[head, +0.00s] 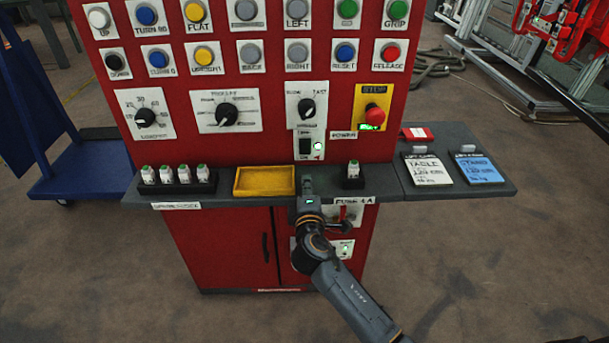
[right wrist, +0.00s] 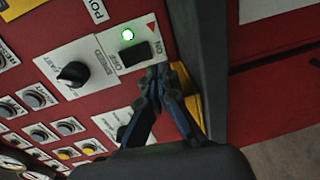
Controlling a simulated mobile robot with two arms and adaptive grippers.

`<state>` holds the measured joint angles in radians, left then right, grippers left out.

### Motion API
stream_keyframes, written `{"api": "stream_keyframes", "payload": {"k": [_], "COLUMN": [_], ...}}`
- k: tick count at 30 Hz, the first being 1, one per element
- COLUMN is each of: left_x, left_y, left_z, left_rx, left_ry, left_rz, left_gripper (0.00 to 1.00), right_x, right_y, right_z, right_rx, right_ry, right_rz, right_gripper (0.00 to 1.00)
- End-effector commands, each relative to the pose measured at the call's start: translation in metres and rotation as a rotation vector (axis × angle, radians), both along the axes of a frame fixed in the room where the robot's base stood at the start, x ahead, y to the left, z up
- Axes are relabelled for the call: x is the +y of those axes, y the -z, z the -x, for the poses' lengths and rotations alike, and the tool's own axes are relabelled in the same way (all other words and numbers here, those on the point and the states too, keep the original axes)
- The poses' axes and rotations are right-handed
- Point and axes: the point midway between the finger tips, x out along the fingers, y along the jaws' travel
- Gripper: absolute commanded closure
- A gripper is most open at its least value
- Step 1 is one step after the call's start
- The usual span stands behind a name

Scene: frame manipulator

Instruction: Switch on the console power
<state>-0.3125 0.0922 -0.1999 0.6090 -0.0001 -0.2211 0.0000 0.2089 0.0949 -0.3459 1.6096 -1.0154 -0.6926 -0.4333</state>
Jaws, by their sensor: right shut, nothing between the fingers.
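The red console (head: 270,70) stands in front of me. Its power switch (head: 305,146) is a dark rocker on a white plate, low on the panel; it also shows in the right wrist view (right wrist: 135,54), with ON and OFF lettering beside it. My right gripper (head: 307,182) is shut and empty, just below the switch plate. In the right wrist view its fingertips (right wrist: 163,75) are close to the switch's ON end; I cannot tell whether they touch. My left gripper is not in view.
A yellow tray (head: 264,194) lies left of the right gripper on the grey ledge (head: 225,199). Several white fuses (head: 175,174) stand further left and one (head: 353,170) to the right. A red stop button (head: 374,115) is up to the right. Dials and buttons cover the panel above.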

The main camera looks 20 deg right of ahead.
Motion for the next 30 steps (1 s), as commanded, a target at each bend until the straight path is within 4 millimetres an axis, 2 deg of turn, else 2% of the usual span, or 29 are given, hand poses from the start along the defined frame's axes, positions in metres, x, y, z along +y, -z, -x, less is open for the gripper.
{"api": "stream_keyframes", "payload": {"k": [3, 6, 10, 19, 27, 30], "left_x": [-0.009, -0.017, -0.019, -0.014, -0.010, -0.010], "left_y": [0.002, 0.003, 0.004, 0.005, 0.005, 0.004], "left_z": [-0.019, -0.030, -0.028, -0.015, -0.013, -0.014], "left_rx": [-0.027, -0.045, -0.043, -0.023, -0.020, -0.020], "left_ry": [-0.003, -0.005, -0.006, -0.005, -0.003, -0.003], "left_rz": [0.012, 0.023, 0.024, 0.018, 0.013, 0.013], "left_gripper": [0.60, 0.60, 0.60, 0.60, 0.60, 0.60], "right_x": [0.007, 0.011, 0.014, 0.015, 0.015, 0.016], "right_y": [0.005, 0.006, 0.007, 0.007, 0.007, 0.017], "right_z": [0.021, 0.035, 0.047, 0.051, 0.050, 0.051], "right_rx": [0.001, 0.002, 0.001, 0.000, 0.000, 0.020], "right_ry": [-0.002, -0.003, -0.002, -0.001, -0.001, -0.006], "right_rz": [-0.001, -0.002, -0.001, 0.000, 0.000, -0.011], "right_gripper": [1.00, 1.00, 1.00, 1.00, 1.00, 1.00]}}
